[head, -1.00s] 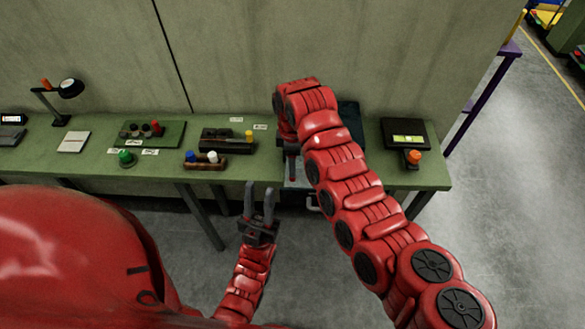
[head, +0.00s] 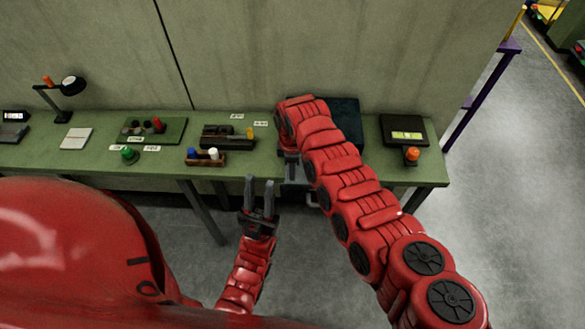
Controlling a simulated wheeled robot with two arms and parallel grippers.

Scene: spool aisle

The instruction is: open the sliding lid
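A dark teal flat panel (head: 343,112), possibly the lid, lies at the back of the green bench, partly covered by my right arm. A grey metal part (head: 297,189) shows at the bench's front edge under that arm. My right gripper (head: 291,172) points down just above this grey part. Its fingers are mostly hidden, so I cannot tell whether it touches or holds anything. My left gripper (head: 260,187) is open and empty, in front of the bench, fingers pointing toward it.
On the green bench (head: 60,156) stand a dark tray with a yellow piece (head: 228,138), a brown holder with blue and white pieces (head: 205,158), a green button (head: 129,154), a lamp (head: 62,92) and a dark device (head: 404,131) with an orange knob (head: 412,153). Floor to the right is clear.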

